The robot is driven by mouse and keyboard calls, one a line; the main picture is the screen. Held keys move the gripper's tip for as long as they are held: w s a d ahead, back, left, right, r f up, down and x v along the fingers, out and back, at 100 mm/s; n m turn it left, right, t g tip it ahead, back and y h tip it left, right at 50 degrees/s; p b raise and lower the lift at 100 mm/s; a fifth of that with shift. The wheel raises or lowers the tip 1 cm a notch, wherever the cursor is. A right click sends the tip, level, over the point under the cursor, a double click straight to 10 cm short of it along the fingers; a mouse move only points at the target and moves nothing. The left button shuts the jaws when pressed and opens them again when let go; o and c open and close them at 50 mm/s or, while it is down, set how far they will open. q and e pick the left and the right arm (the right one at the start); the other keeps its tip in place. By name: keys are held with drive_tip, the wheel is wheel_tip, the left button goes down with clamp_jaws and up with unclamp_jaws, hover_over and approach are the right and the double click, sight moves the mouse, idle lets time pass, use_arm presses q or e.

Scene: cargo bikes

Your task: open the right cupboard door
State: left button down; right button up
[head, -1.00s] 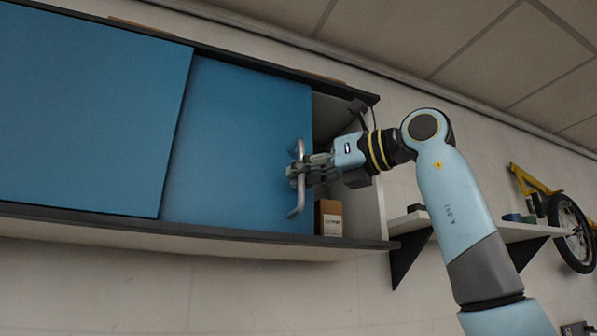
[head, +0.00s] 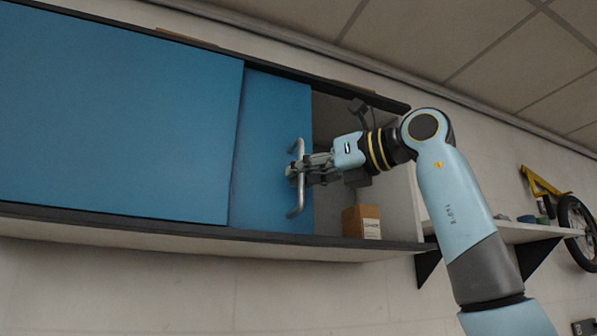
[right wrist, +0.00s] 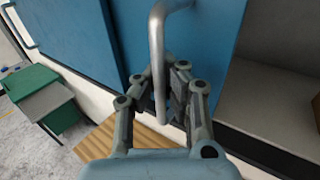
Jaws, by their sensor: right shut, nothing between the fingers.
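The right cupboard door (head: 270,140) is a blue sliding panel, partly behind the left blue door (head: 120,120). To its right the cupboard stands open. A vertical metal bar handle (head: 301,200) is on the door near its right edge. My right gripper (head: 294,172) is at the middle of the handle, shut with nothing gripped. In the right wrist view the handle (right wrist: 157,45) runs down to the fingers (right wrist: 163,78), which lie close beside it and hide part of it. My left gripper is not in view.
A cardboard box (head: 360,222) stands inside the open part of the cupboard. A shelf (head: 520,232) and a bike wheel (head: 578,225) are on the wall to the right. In the right wrist view a green cabinet (right wrist: 40,95) stands below at the left.

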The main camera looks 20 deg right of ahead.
drive_tip(key=o, duration=0.6)
drive_tip(key=shift+s+d, duration=0.1)
drive_tip(key=shift+o, duration=0.2)
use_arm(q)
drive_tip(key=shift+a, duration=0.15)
use_arm(e)
drive_tip(key=v, duration=1.2)
